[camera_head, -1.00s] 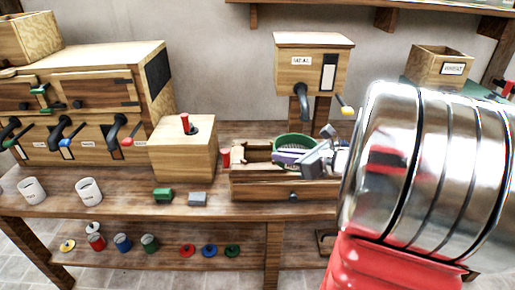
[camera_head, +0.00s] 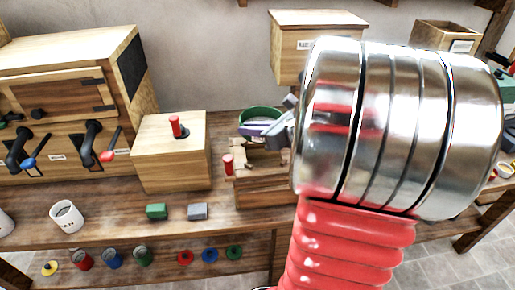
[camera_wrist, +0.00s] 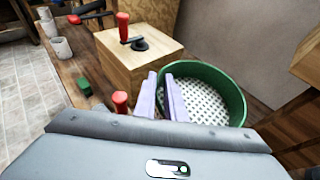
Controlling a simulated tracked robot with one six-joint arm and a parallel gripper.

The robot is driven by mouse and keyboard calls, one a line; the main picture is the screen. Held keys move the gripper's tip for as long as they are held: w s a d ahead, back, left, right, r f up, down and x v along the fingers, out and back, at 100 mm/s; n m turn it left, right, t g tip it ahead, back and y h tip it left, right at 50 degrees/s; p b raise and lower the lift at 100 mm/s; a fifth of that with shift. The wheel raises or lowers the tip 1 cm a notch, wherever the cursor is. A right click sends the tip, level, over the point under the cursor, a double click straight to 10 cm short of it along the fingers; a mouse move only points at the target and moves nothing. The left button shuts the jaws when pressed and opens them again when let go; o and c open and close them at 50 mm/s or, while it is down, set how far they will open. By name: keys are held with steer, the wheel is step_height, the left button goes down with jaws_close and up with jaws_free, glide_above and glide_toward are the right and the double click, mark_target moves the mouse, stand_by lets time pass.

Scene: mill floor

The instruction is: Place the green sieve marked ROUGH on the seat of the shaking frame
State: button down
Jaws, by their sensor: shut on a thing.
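The green sieve (camera_head: 259,113) is a round tub with a pale mesh floor. It also shows in the wrist view (camera_wrist: 240,98), right of the wooden box. My gripper (camera_head: 262,130) is shut on its near-left rim; the pale lavender fingers (camera_wrist: 163,95) straddle the rim in the wrist view. The sieve is held above a low wooden frame (camera_head: 262,190) on the bench, which looks like the shaking frame. My arm hides the frame's right part, and its seat is mostly covered. I cannot read any mark on the sieve.
A wooden box (camera_head: 165,165) with a red-handled crank stands left of the frame. A red peg (camera_head: 228,165) stands at the frame's left end. Green (camera_head: 157,211) and grey (camera_head: 198,211) blocks lie in front. A wooden hopper (camera_head: 290,45) hangs behind.

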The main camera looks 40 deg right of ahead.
steer(key=shift+d, duration=0.15)
step_height(320, 180, down, 6)
stand_by(0.6)
steer(key=shift+s+f, duration=0.1)
steer(key=shift+f, duration=0.05)
steer(key=shift+f, duration=1.8)
steer(key=c, duration=1.8)
jaws_free()
steer(key=shift+c, duration=0.2)
steer(key=shift+o, duration=0.2)
steer(key=shift+s, duration=0.1)
steer(key=v, duration=1.2)
